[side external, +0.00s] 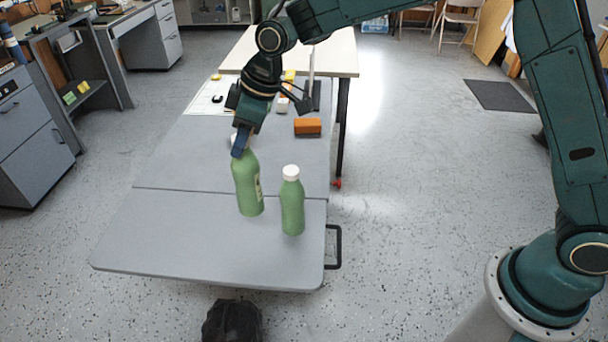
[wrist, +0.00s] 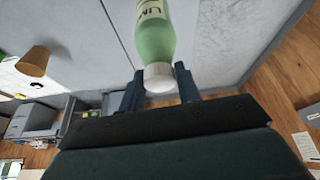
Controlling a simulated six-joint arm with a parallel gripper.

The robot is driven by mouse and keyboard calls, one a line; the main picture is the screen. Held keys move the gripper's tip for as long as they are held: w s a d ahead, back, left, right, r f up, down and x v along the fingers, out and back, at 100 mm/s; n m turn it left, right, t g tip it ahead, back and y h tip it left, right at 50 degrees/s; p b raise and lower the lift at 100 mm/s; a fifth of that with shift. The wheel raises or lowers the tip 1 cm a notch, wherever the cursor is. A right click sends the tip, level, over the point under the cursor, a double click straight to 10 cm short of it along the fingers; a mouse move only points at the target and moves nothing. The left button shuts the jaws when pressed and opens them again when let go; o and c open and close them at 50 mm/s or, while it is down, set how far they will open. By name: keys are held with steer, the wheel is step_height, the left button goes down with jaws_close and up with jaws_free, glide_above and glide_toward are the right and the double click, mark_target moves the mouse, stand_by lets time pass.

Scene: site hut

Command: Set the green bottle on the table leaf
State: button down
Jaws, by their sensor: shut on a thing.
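A green bottle (side external: 247,185) with a label hangs or stands below my gripper (side external: 240,147), slightly tilted, its base over the grey table leaf (side external: 170,245), the near part of the table. I cannot tell whether its base touches the leaf. In the wrist view, my gripper (wrist: 160,88) has one finger on each side of the white cap of this green bottle (wrist: 154,38), shut on it; the bottle's lower end is cut off by the frame edge. A second, shorter green bottle (side external: 292,208) with a white cap stands upright on the leaf, just right of the held one.
A seam divides this part from the leaf. The leaf's left and front areas are clear. A black bag (side external: 232,322) is on the floor in front.

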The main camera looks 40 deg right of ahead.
steer(key=shift+f, duration=4.9)
steer(key=c, duration=1)
jaws_free()
steer(key=shift+f, duration=0.1)
glide_toward(247, 176)
steer(key=shift+w+d+f, duration=0.25)
steer(key=shift+w+d, duration=0.7)
steer(key=shift+w, duration=0.05)
steer(key=shift+r, duration=0.1)
